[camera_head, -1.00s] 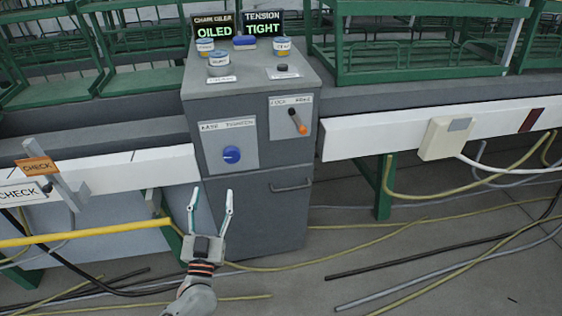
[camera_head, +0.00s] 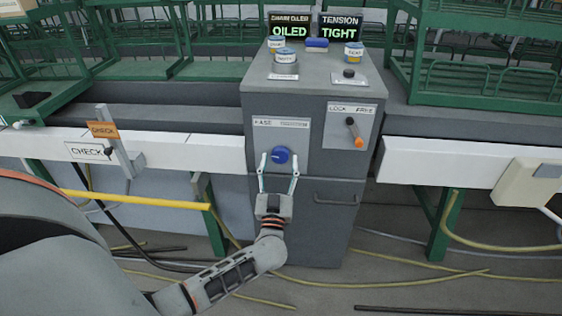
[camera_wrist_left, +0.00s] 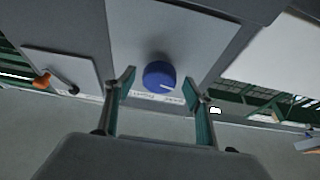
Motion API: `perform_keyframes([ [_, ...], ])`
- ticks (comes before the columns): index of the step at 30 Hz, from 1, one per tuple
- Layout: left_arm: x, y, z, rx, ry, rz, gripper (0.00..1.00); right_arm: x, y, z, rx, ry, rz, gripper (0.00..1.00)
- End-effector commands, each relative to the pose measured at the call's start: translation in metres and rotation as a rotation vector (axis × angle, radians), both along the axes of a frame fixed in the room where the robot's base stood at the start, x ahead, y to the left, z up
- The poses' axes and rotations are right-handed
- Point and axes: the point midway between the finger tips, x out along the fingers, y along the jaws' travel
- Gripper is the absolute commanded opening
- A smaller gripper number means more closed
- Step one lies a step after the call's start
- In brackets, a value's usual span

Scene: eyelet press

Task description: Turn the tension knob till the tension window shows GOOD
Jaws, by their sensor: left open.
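The blue tension knob (camera_head: 281,155) sits on a light plate labelled EASE and a second, blurred word, on the front of the grey cabinet (camera_head: 345,222). My left gripper (camera_head: 279,162) is open, with its fingertips to either side of the knob in the head view. In the left wrist view the knob (camera_wrist_left: 159,75) shows between and just beyond the two open fingers (camera_wrist_left: 158,88); I cannot tell if they touch it. A pale mark shows on the knob's edge. The tension window (camera_head: 340,26) reads TIGHT in green. My right gripper is not in view.
The chain oiler window (camera_head: 290,30) reads OILED. Small jars and a black button (camera_head: 348,73) are on the cabinet top. A yellow bar (camera_head: 140,201) runs at left.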

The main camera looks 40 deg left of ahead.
Motion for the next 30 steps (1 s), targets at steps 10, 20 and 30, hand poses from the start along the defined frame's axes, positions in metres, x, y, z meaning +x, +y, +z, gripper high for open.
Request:
perform_keyframes([
  [10, 0.0087, 0.0056, 0.0039, 0.001, 0.001, -0.001, 0.54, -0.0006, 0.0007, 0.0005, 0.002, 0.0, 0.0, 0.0],
  [20, 0.0084, 0.0053, 0.0039, 0.001, 0.001, -0.001, 0.15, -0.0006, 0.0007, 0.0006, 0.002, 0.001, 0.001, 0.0],
  [30, 0.0088, 0.0041, 0.0036, -0.058, -0.033, 0.001, 0.15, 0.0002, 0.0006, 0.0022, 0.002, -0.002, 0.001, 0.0],
])
